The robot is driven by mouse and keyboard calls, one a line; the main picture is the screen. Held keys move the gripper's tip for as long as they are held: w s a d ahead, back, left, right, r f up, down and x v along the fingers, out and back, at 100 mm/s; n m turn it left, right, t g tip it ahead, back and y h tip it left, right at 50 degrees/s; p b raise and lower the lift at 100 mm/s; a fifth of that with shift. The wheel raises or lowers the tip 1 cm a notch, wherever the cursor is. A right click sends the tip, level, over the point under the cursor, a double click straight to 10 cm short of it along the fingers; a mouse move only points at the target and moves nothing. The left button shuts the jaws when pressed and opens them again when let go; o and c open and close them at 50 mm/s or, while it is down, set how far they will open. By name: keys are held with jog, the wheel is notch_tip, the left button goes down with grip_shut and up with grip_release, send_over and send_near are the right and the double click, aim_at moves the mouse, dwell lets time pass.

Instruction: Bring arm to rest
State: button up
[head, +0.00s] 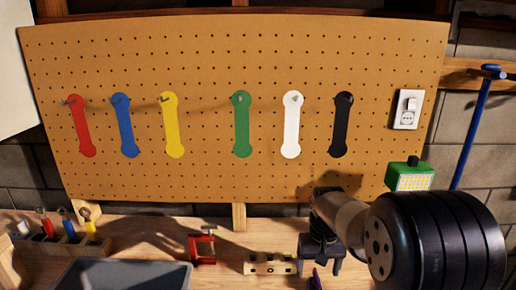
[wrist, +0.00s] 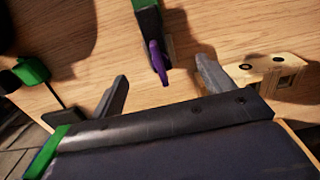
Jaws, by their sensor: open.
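My gripper (head: 319,267) is low over the workbench (head: 225,268) at the right of centre in the head view, pointing down. Its two grey fingers are spread apart, and in the wrist view my gripper (wrist: 162,76) has nothing clamped between them. A narrow purple piece (wrist: 158,62) shows between and beyond the fingers in the wrist view, next to a green and black part (wrist: 148,22).
A pale wooden block (head: 268,264) with holes is close left of the gripper. A red clamp (head: 202,247), a grey bin (head: 120,275) and a rack (head: 58,250) of tools stand further left.

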jog(key=shift+r, duration=1.2)
